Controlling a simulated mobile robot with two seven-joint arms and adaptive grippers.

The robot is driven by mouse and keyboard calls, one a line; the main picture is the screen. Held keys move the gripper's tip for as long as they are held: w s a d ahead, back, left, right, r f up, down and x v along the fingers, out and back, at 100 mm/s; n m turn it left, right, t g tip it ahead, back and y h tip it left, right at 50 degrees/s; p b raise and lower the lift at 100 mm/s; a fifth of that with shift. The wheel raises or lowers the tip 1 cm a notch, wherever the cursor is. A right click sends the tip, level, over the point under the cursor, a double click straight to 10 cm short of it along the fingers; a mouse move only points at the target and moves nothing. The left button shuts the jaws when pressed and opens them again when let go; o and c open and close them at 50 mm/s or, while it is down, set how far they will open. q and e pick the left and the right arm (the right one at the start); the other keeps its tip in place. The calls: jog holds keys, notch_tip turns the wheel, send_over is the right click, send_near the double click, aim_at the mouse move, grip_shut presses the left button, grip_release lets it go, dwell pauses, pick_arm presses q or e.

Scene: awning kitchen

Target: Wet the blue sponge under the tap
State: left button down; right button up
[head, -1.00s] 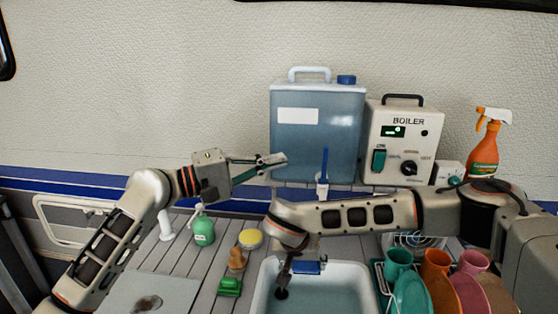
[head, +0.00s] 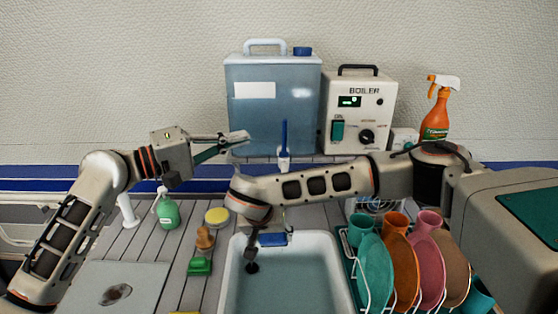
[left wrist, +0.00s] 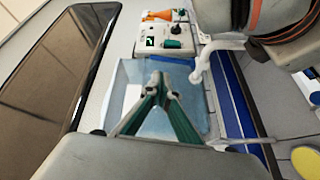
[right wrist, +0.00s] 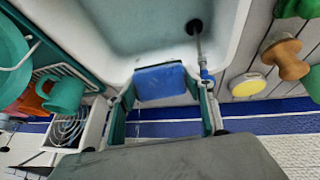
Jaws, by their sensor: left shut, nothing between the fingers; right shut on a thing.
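The blue sponge (head: 273,239) is over the back of the white sink (head: 334,262). In the right wrist view, my right gripper (right wrist: 165,92) is shut on the sponge (right wrist: 160,82), with a finger at each end. My right arm hides most of this gripper in the head view. The tap's blue lever (head: 284,136) stands upright behind the arm; its spout is hidden. A thin grey strip shows beside the sponge towards the drain (right wrist: 194,27); I cannot tell if it is water. My left gripper (head: 242,137) is shut and empty in front of the blue water container (head: 270,108).
The boiler (head: 358,112) and an orange spray bottle (head: 437,112) stand at the back right. A rack of cups and plates (head: 352,270) is right of the sink. A green soap bottle (head: 167,212), yellow sponge (head: 217,215) and brushes (head: 200,266) are left of it.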

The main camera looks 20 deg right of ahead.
pick_arm(q)
jog(key=s+d+f+m+t+y, duration=0.1)
jog(key=s+d+m+y, duration=0.2)
jog(key=m, duration=0.8)
jog(key=s+d+f+m+y, duration=0.1)
jog(key=s+m+y, duration=0.3)
jog(key=m, duration=0.8)
jog(key=s+r+m+t+y, duration=0.4)
jog(key=s+r+m+t, duration=0.15)
jog(key=m, duration=1.15)
jog(key=m+t, duration=0.2)
send_near(285, 131)
notch_tip(285, 131, down, 2)
jog(key=w, duration=0.1)
jog(key=w+d, duration=0.2)
jog(key=w, duration=0.1)
jog(key=shift+d+y, duration=0.15)
jog(key=shift+y, duration=0.15)
jog(key=shift+w+d+r, duration=0.1)
jog(key=shift+w+d, duration=0.2)
jog(key=shift+w, duration=0.3)
